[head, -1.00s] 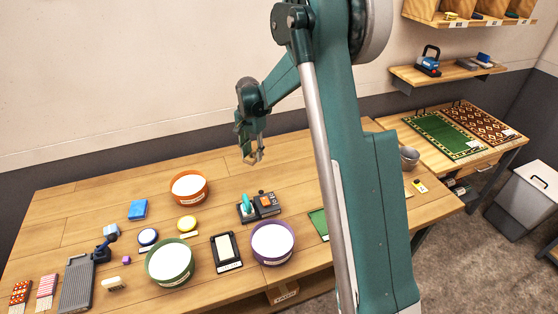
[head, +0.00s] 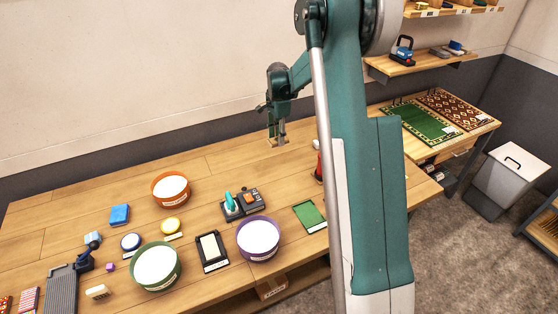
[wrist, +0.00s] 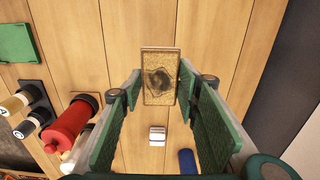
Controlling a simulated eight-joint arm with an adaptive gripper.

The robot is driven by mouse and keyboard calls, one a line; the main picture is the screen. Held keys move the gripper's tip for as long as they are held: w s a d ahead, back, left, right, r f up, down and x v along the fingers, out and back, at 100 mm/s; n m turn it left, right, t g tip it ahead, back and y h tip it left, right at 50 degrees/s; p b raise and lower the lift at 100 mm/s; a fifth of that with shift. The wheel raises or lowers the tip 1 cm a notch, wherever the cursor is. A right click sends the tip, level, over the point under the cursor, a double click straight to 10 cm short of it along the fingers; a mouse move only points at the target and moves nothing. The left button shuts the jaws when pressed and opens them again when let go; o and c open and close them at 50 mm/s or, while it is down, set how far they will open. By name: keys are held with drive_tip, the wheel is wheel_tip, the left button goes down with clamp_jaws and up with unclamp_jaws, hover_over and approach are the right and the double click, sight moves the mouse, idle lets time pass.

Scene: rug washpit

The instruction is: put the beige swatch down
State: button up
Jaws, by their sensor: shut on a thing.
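The beige swatch (wrist: 160,62), with a dark stain in its middle, shows at the fingertips of my gripper (wrist: 159,88) in the wrist view. The green fingers are closed on its two sides. In the head view my gripper (head: 278,141) points down near the back of the long wooden table, and the swatch is too small there to make out clearly. The gap between swatch and tabletop cannot be told exactly.
A red bottle (wrist: 70,126) and dark-capped bottles (wrist: 27,108) stand left of my gripper in the wrist view. A green swatch (head: 309,216) lies near the front edge. Bowls, including a purple one (head: 258,257), stand left. Bare wood lies below my gripper.

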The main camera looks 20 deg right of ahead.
drive_tip(key=shift+d, duration=0.2)
hover_over(279, 159)
drive_tip(key=shift+f, duration=3.15)
drive_tip(key=shift+f+b, duration=0.35)
drive_tip(key=shift+f, duration=1.55)
drive_tip(key=shift+f, duration=0.1)
drive_tip(key=o, duration=0.8)
drive_tip(key=shift+o, duration=0.4)
